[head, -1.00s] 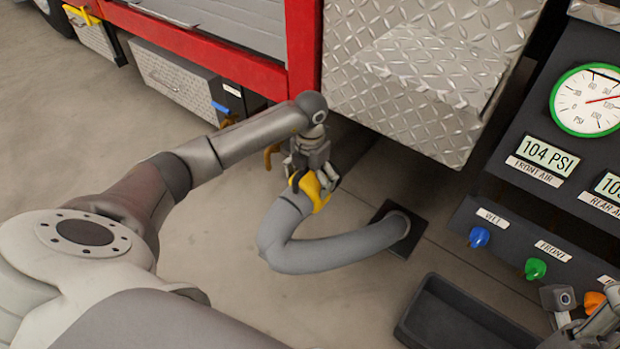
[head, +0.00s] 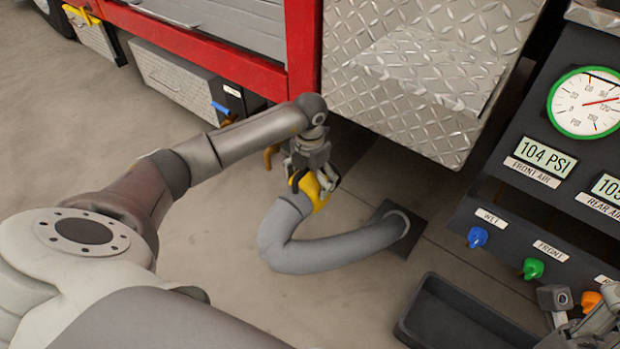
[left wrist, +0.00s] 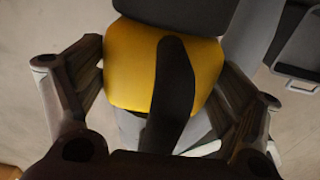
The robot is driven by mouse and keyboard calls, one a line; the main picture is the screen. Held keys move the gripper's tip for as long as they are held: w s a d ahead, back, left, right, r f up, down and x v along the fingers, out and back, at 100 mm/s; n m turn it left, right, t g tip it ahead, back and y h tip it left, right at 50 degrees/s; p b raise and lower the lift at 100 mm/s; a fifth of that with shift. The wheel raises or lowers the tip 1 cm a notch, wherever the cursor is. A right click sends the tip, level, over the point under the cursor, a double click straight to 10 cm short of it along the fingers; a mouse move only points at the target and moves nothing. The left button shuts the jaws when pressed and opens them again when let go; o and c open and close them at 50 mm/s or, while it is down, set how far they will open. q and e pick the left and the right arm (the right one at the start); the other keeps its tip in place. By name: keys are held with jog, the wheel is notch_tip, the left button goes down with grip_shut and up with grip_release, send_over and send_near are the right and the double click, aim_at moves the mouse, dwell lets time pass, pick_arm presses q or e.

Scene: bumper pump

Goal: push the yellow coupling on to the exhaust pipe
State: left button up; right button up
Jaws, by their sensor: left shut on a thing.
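The yellow coupling (head: 315,191) sits at the upper end of a grey hose (head: 330,250) below the fire truck's side. My left gripper (head: 310,178) is shut on the coupling, with fingers on both sides of it. In the left wrist view the yellow coupling (left wrist: 130,65) fills the space between the fingers, and a dark handle-like part crosses it. A dark cylinder end shows at the top of that view. The exhaust pipe cannot be clearly made out in the head view. My right gripper (head: 590,325) shows only partly at the lower right edge; its fingertips are unclear.
The hose runs to a dark floor plate (head: 388,222). A diamond-plate step (head: 430,70) overhangs behind. A panel with a gauge (head: 590,100) and blue, green and orange knobs stands at right. A black tray (head: 460,320) lies in front. The floor at left is open.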

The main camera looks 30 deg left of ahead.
pick_arm(q)
jog(key=shift+w+r, duration=0.1)
jog(key=shift+w, duration=0.4)
dwell(0.5)
jog(key=o, duration=1.3)
jog(key=shift+c, duration=0.2)
jog(key=shift+o, duration=0.6)
jog(key=shift+s, duration=0.1)
